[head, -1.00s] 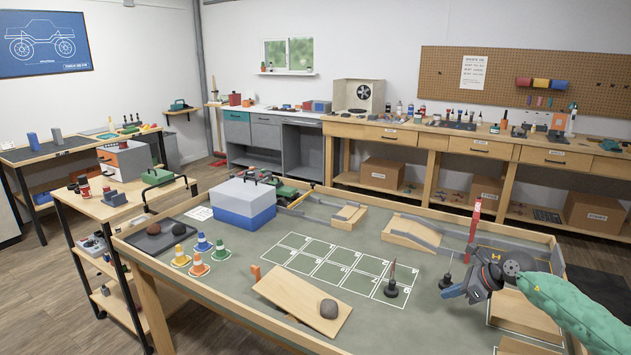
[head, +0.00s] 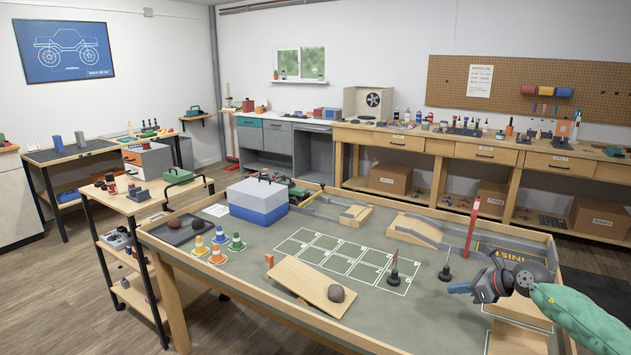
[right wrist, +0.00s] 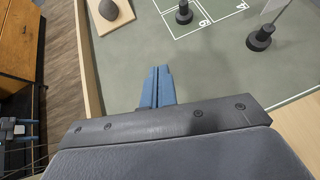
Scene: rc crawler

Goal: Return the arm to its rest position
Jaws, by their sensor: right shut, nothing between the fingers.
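My right gripper (head: 461,287) is at the right side of the head view, above the course table (head: 250,278). Its blue fingers (right wrist: 157,88) are together and empty in the right wrist view, pointing over the grey mat. The arm behind it wears a green sleeve. A black-based post (head: 394,272) stands to the left of the gripper, and another black base (head: 445,273) stands just behind it. Both bases also show in the right wrist view, apart from the fingers.
A wooden ramp (head: 296,277) with a dark rock (head: 336,293) lies left of the gripper. A red post (head: 471,232) rises behind it. Small cones (head: 217,254) and a blue-white box (head: 257,202) stand at the table's left. A raised wooden rim (head: 230,301) surrounds the mat.

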